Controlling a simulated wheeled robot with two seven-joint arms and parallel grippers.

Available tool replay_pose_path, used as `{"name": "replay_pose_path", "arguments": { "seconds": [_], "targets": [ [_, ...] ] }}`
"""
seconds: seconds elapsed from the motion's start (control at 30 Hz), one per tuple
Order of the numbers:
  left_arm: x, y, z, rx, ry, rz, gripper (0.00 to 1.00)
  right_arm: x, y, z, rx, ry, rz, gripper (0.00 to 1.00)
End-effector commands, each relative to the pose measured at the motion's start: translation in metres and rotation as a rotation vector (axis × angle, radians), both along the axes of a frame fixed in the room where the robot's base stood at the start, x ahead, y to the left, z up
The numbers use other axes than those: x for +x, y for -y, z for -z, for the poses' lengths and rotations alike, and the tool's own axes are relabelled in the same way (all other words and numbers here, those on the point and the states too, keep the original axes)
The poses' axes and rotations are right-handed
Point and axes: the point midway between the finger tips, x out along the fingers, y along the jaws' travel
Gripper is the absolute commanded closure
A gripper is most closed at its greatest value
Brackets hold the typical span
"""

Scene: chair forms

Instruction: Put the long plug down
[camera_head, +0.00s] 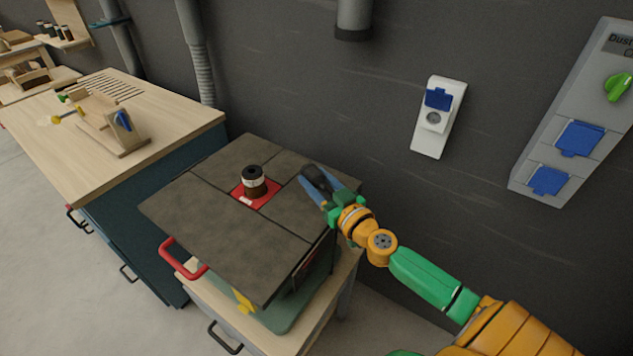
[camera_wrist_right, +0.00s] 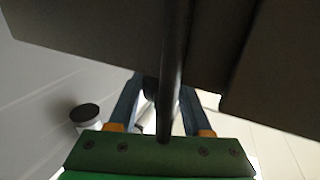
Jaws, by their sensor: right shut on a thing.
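My right gripper (camera_head: 313,187) reaches in from the right to the back right edge of the dark-topped machine table (camera_head: 215,235). It is shut on the long plug (camera_head: 317,176), a black piece between its blue-grey fingers, at or just above the tabletop; I cannot tell whether they touch. In the right wrist view the right gripper's fingers (camera_wrist_right: 158,108) stand on both sides of a dark rod-like length of the plug or its cable (camera_wrist_right: 174,70). The plug's far end is hidden. My left gripper is not in view.
A red insert (camera_head: 257,198) with a dark, white-banded cylinder (camera_head: 254,180) stands mid-table. A white wall socket (camera_head: 433,121) with a blue lid is behind, right of the table. A grey outlet panel (camera_head: 575,125) is farther right. A wooden workbench (camera_head: 165,103) stands left. The front tabletop is clear.

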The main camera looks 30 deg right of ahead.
Motion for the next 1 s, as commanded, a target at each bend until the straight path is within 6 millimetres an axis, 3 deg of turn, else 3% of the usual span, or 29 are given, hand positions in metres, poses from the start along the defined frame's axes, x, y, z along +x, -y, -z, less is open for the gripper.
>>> {"name": "replay_pose_path", "arguments": {
  "seconds": [0.4,0.43,0.5,0.53,0.8,0.93,1.0],
  "targets": [
    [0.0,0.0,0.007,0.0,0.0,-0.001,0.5,0.0,0.0,0.01,0.0,0.001,0.0,1.0],
    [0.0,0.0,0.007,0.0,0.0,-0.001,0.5,0.0,0.0,0.01,0.0,0.0,0.0,0.43],
    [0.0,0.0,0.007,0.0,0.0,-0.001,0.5,0.0,0.0,0.01,0.0,0.0,0.0,0.24],
    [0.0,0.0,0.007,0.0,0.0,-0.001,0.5,0.0,0.0,0.01,0.0,0.0,0.0,0.21],
    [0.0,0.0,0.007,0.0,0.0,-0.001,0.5,0.0,0.0,0.009,0.0,0.0,0.0,0.21],
    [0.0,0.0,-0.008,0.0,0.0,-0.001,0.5,0.0,0.0,-0.009,0.001,0.001,-0.001,0.21],
    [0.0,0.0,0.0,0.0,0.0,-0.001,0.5,-0.014,0.0,0.001,-0.002,-0.004,0.0,0.21]
  ]
}}
